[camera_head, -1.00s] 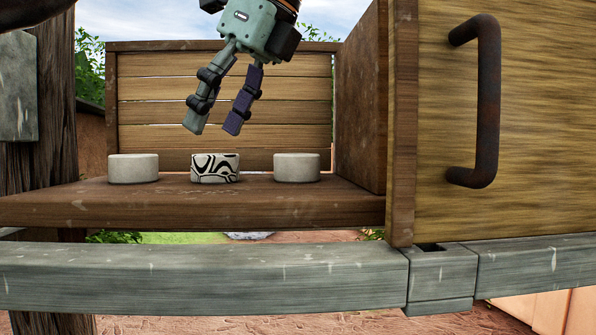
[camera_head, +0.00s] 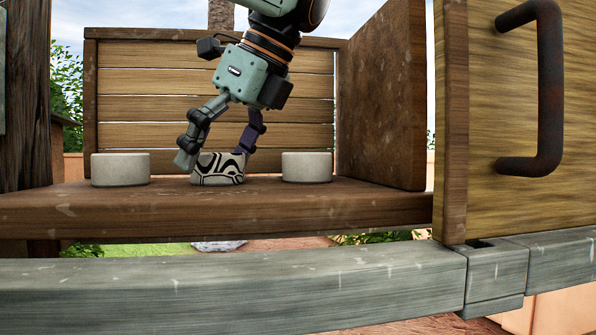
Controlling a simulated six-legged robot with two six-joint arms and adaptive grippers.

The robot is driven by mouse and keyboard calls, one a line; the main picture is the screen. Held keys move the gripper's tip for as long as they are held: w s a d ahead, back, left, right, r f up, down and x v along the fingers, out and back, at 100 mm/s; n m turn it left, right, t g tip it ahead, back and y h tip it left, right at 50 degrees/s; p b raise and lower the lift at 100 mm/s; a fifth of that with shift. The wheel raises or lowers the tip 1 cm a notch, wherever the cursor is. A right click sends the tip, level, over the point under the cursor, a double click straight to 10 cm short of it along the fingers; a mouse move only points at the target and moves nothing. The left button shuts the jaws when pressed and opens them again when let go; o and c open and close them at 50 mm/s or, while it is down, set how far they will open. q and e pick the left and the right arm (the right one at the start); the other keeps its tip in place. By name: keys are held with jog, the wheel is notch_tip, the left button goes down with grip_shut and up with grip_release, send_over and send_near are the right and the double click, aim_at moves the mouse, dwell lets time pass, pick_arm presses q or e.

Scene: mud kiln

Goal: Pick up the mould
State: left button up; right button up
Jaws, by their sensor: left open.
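The black-and-white patterned mould (camera_head: 219,170) sits on the brown wooden shelf (camera_head: 300,205), in the middle of a row of three. My left gripper (camera_head: 213,155) reaches down over it with its fingers spread. The green left finger (camera_head: 187,152) is at the mould's left side, and the dark purple finger (camera_head: 247,138) is at its upper right, partly behind it. I cannot tell whether either finger touches it. My right gripper is not in view.
A plain white mould (camera_head: 120,169) stands left of the patterned one and another (camera_head: 307,167) stands right. A slatted back wall (camera_head: 150,108), a right side panel (camera_head: 383,100) and a door with a metal handle (camera_head: 540,90) bound the shelf. A grey beam (camera_head: 230,290) runs in front.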

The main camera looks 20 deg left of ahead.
pick_arm(q)
jog(key=shift+s+d+r, duration=0.1)
jog(key=shift+d, duration=0.1)
jog(key=shift+w+a, duration=0.3)
jog(key=c, duration=0.6)
jog(key=shift+s+d, duration=0.2)
jog(key=shift+d, duration=0.05)
jog(key=c, duration=0.6)
jog(key=shift+w+a, duration=0.15)
jog(key=shift+a, duration=0.1)
jog(key=shift+c, duration=1.1)
jog(key=shift+d+r, duration=0.1)
jog(key=shift+r, duration=0.2)
notch_tip(320, 180, up, 7)
jog(key=p, duration=0.3)
jog(key=shift+r, duration=0.2)
jog(key=shift+r+p, duration=0.3)
jog(key=shift+r, duration=0.65)
